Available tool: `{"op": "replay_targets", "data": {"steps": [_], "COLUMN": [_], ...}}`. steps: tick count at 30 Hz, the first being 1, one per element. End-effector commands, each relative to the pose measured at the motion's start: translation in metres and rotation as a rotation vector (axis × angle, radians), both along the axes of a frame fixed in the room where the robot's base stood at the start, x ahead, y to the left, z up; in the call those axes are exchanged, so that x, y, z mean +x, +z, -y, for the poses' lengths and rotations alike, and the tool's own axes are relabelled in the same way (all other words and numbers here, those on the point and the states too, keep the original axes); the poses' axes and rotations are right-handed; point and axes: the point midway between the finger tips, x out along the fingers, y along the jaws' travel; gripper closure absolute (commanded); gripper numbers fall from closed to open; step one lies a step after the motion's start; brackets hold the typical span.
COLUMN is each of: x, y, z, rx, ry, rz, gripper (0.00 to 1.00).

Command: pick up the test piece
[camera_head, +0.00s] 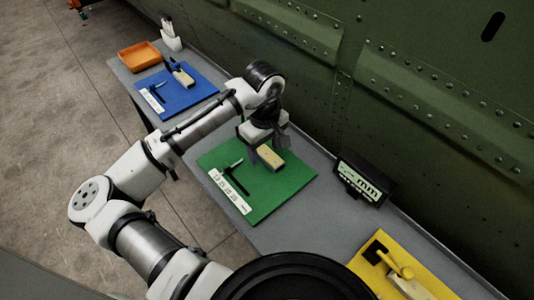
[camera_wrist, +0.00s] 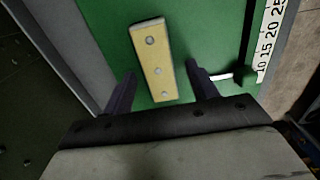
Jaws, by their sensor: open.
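A pale yellow rectangular block with a row of round rivets or holes, apparently the test piece, lies on the green mat; it shows in the head view (camera_head: 271,157) and the wrist view (camera_wrist: 153,58). Similar tan blocks lie on the blue and yellow mats, so which one is meant I cannot tell for sure. My gripper (camera_head: 264,155) is over the green mat, right at the block. In the wrist view my gripper (camera_wrist: 160,70) is open, its two dark fingers either side of the block's near end. The fingers look apart from it; their height above the mat is unclear.
The green mat (camera_head: 250,199) also holds a black square and a white ruler (camera_head: 231,192). A blue mat (camera_head: 178,97), an orange tray (camera_head: 140,56), a dark display (camera_head: 362,181) and a yellow mat (camera_head: 425,262) share the grey bench. A green riveted fuselage wall (camera_head: 430,110) rises behind.

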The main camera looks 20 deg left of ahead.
Motion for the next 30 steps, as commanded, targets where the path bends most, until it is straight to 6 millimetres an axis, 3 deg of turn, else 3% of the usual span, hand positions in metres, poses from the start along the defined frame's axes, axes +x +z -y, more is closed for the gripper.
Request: {"op": "replay_targets", "data": {"steps": [2, 12, 23, 30], "x": [0.0, 0.0, 0.0, 0.001], "y": [0.0, 0.0, 0.005, 0.037], "z": [0.0, 0.0, 0.0, 0.0], "rx": [0.0, 0.0, 0.0, 0.002], "ry": [0.0, 0.0, 0.0, -0.001], "rz": [0.0, 0.0, 0.0, 0.002], "gripper": [0.47, 0.91, 0.91, 0.91]}}
